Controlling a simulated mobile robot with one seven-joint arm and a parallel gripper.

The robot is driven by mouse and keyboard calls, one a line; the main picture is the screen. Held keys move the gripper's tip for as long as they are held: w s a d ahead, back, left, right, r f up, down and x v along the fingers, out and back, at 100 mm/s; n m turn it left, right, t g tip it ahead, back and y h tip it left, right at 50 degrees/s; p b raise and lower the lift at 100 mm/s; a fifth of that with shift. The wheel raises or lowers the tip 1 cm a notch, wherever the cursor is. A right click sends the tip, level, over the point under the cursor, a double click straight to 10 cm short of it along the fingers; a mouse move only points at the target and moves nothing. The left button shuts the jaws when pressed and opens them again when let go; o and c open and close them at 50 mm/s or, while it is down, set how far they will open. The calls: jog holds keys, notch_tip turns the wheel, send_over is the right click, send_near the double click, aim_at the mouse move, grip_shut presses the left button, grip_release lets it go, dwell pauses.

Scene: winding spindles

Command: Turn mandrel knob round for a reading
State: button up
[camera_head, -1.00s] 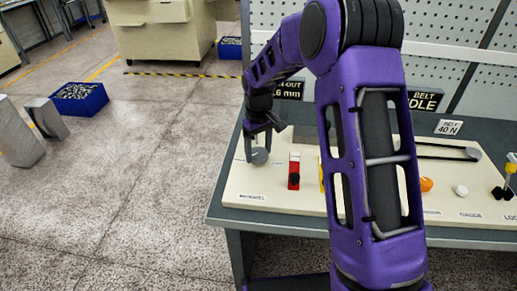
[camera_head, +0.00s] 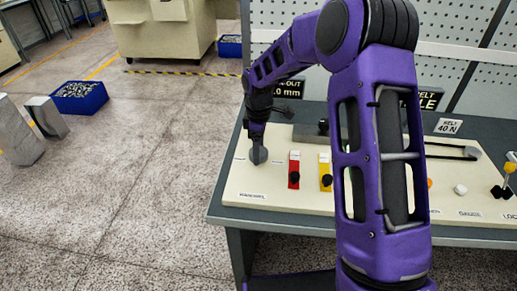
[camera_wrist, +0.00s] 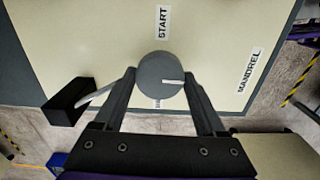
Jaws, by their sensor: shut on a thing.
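The mandrel knob (camera_wrist: 153,66) is a round grey disc with a white pointer line, which points right in the wrist view. In the head view the knob (camera_head: 259,157) stands at the left end of the cream panel, behind the MANDREL label (camera_head: 252,195). My gripper (camera_wrist: 160,80) is shut on the knob, with one dark finger against each side. A START label (camera_wrist: 163,22) lies above the knob in the wrist view; another label below it is partly hidden. The run-out display (camera_head: 289,88) ends in ".0 mm", its left part hidden by my arm.
A black block (camera_wrist: 68,101) with a pale rod sits left of the knob in the wrist view. Red (camera_head: 294,170) and yellow (camera_head: 325,172) switches stand to the knob's right. My arm hides the panel's middle. A white knob (camera_head: 460,189) shows farther right.

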jog(key=shift+n, duration=0.4)
jog(key=o, duration=1.3)
notch_tip(320, 180, up, 17)
jog(key=shift+r, duration=0.2)
